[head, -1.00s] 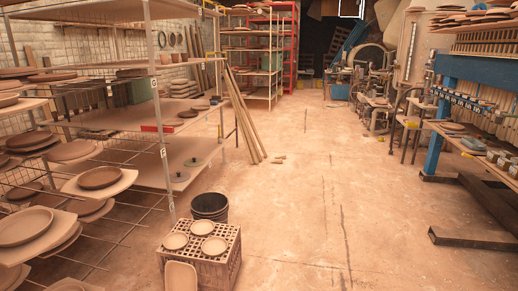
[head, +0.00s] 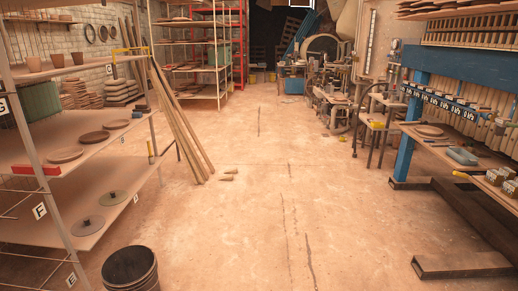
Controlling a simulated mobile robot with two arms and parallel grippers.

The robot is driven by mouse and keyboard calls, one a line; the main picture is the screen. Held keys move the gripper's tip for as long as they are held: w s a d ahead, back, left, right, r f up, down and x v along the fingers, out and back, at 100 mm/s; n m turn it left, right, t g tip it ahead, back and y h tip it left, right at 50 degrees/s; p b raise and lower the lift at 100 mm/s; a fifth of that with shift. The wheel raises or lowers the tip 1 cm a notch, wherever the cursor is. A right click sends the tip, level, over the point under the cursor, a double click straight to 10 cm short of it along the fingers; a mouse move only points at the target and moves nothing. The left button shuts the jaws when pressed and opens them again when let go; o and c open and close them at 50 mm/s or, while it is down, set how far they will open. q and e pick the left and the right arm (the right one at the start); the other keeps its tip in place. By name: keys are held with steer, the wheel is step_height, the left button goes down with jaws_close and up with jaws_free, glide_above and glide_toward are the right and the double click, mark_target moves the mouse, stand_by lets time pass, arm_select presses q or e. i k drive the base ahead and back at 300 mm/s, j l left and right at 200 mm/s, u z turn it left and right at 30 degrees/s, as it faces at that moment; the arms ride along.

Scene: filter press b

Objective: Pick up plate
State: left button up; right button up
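Several plates lie on the left rack's middle shelf, among them a light brown plate (head: 65,155), a darker plate (head: 94,137) and a small dark plate (head: 117,124) farther back. Another plate (head: 430,131) lies on the workbench at the right. I cannot tell which plate the task means. Neither of my grippers shows in the head view.
A black bucket (head: 131,268) stands at the front left. Wooden planks (head: 180,125) lean against the rack's far end. A dark steel beam (head: 462,265) lies at right.

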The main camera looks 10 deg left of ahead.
mark_target(66, 154)
steer(key=i+u, duration=0.1)
steer(key=i, duration=0.7)
steer(key=i+l+u, duration=0.1)
steer(key=i, duration=0.7)
steer(key=i+l+u, duration=0.1)
steer(key=i, duration=0.65)
steer(key=i+j+u, duration=0.15)
steer(key=i+u, duration=0.25)
steer(key=i, duration=0.15)
steer(key=i+u, duration=0.4)
steer(key=i, duration=0.15)
steer(key=i+l+u, duration=0.25)
steer(key=i+u, duration=0.15)
steer(key=i, duration=0.15)
steer(key=i+l+u, duration=0.35)
steer(key=i, duration=0.2)
